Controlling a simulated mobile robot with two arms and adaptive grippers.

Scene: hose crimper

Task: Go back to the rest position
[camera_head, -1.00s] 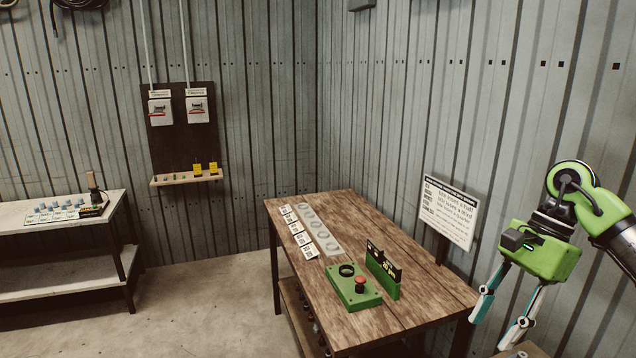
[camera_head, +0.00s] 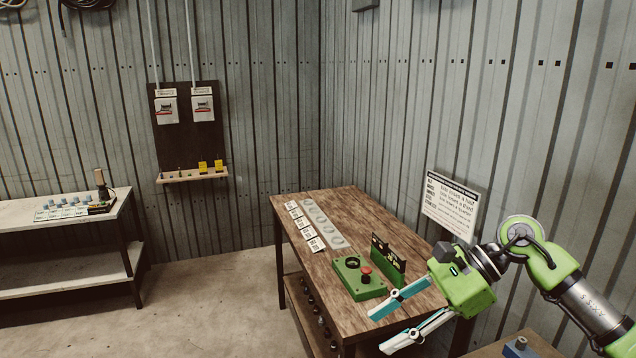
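My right gripper (camera_head: 391,326) is at the lower right, its fingers pointing left over the near right part of the wooden table (camera_head: 329,262). Its two fingers are spread apart with nothing between them. A green box with a red button (camera_head: 358,278) and a dark round opening sits on the table, just left of the upper fingertip. A green upright holder (camera_head: 388,257) stands behind it, left of the gripper body. My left gripper is not in the picture.
White label cards (camera_head: 304,226) and a strip with rings lie on the table's far half. A white sign (camera_head: 450,206) stands at its right. A pale bench (camera_head: 66,219) is at the left, and a brown wall board (camera_head: 190,140) hangs behind. Floor between the benches is clear.

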